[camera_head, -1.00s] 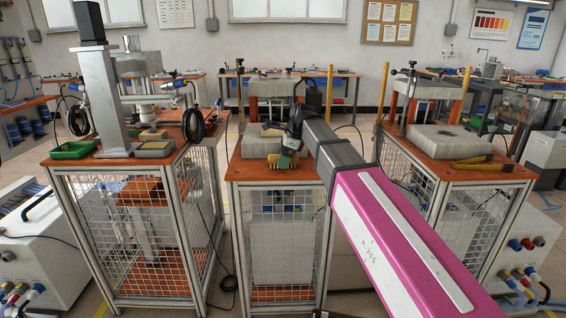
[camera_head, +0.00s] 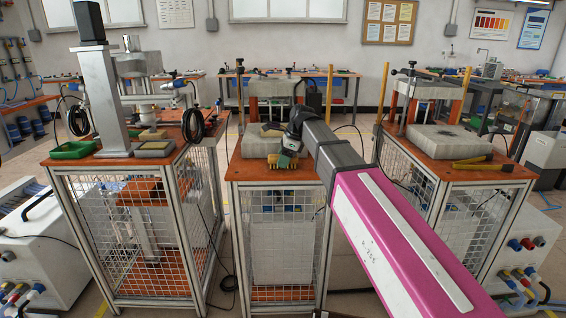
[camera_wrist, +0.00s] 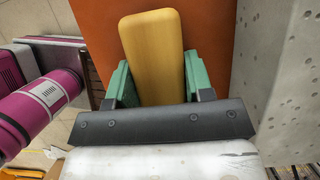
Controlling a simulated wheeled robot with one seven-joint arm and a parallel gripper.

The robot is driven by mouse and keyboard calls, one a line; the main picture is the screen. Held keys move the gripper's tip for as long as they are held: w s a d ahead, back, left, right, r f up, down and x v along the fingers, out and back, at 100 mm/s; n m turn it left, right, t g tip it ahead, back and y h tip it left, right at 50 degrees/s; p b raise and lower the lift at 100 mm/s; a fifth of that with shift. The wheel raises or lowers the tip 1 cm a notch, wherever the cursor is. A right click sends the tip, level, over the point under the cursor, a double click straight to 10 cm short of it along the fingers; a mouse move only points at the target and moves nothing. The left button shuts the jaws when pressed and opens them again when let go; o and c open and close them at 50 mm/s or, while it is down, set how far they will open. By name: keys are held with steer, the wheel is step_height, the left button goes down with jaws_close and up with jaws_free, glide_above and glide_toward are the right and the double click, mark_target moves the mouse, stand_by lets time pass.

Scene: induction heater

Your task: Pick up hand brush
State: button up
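The hand brush (camera_head: 285,163) has a yellow-wood body with pale bristles. It is at the front edge of the middle table's orange top, small in the head view. In the wrist view its flat yellow back (camera_wrist: 152,50) lies between the two green fingers of my gripper (camera_wrist: 156,82). The fingers press against both long sides with no clear gap. My gripper also shows in the head view (camera_head: 287,155), right above the brush. Whether the bristles still touch the tabletop cannot be told.
A grey concrete block (camera_head: 258,142) sits on the middle table (camera_head: 245,172), close behind the brush; it stands at the right in the wrist view (camera_wrist: 288,70). The left table (camera_head: 110,160) holds a metal column and green tray (camera_head: 74,150). The right table holds another block (camera_head: 447,138).

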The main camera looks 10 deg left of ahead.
mark_target(277, 156)
steer(key=c, duration=0.3)
steer(key=shift+r, duration=0.55)
steer(key=r, duration=0.4)
steer(key=shift+s+a, duration=0.1)
steer(key=shift+s, duration=0.1)
steer(key=s+a+r, duration=0.4)
steer(key=s+r, duration=0.2)
steer(key=s, duration=0.4)
steer(key=shift+s+a+r, duration=0.15)
steer(key=shift+a+r, duration=0.05)
steer(key=shift+o, duration=0.7)
steer(key=shift+c, duration=0.2)
